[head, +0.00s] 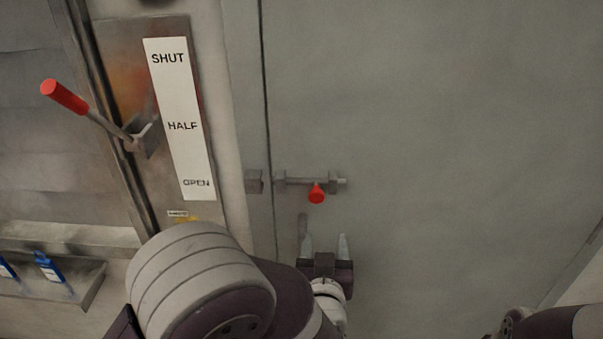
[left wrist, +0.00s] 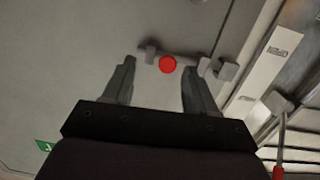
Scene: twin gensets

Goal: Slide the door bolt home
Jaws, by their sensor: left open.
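The door bolt (head: 295,181) is a grey bar lying level in brackets on the grey door (head: 430,120), with a red knob (head: 317,193) on it. A separate grey keeper block (head: 254,181) sits on the frame, left of the door's edge; a gap shows between it and the bolt's brackets. My left gripper (head: 323,245) is open and empty, just below the knob, fingers pointing up. In the left wrist view the red knob (left wrist: 168,64) appears between and beyond the two open fingertips (left wrist: 158,75), apart from them. My right gripper is not seen.
Left of the door, a lever with a red handle (head: 64,96) stands by a white plate (head: 180,120) marked SHUT, HALF, OPEN. A ledge with blue tags (head: 48,268) is at lower left. The door to the right of the bolt is bare and clear.

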